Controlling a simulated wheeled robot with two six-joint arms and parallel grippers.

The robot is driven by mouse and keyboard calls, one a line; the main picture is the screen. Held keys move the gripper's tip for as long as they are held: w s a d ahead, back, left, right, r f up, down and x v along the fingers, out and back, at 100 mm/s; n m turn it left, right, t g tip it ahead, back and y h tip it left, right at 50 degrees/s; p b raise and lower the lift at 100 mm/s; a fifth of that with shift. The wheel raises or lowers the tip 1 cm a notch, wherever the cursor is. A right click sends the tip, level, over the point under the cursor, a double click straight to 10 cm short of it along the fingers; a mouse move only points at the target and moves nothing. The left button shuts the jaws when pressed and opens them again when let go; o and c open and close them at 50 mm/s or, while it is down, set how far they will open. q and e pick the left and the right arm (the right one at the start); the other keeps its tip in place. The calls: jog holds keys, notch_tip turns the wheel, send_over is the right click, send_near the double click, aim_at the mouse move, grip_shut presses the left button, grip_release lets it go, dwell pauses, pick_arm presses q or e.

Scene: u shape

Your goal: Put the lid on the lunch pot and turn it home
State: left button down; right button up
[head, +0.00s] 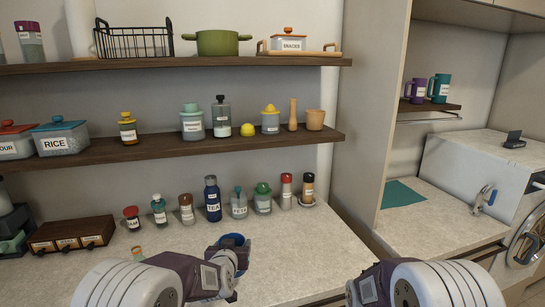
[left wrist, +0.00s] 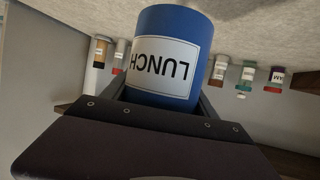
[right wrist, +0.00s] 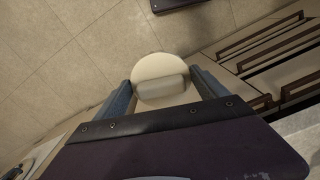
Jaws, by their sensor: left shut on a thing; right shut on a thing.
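The blue lunch pot (head: 234,241) stands at the front of the counter, its dark open top showing in the head view. My left gripper (head: 231,258) is shut on it. In the left wrist view the pot (left wrist: 198,25) shows its white LUNCH label, upside down in the picture, between the fingers. The round cream lid (right wrist: 160,68), with a raised bar handle, is in my right gripper (right wrist: 160,90), which is shut on it. The lid is away from the pot, over the floor in the right wrist view. The right gripper and lid are hidden in the head view.
Several jars and bottles, including a blue TEA flask (head: 212,198), line the back of the counter (head: 310,255). A wooden drawer box (head: 72,236) stands at the left. The counter right of the pot is clear. Drawer fronts (right wrist: 270,60) show beside the right gripper.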

pick_arm(q)
jog(key=shift+s+f, duration=0.1)
jog(key=s+d+f+m+g+h, duration=0.1)
jog(key=s+d+f+m+h, duration=0.2)
jog(key=s+f+m+h, duration=0.1)
jog(key=s+d+f+m+g+h, duration=0.2)
jog(key=s+d+f+m+h, duration=0.1)
jog(key=s+d+m+h, duration=0.1)
jog(key=shift+s+d+f+h, duration=0.1)
jog(key=shift+d+f+h, duration=0.2)
jog(key=shift+h, duration=0.2)
jog(key=shift+a, duration=0.15)
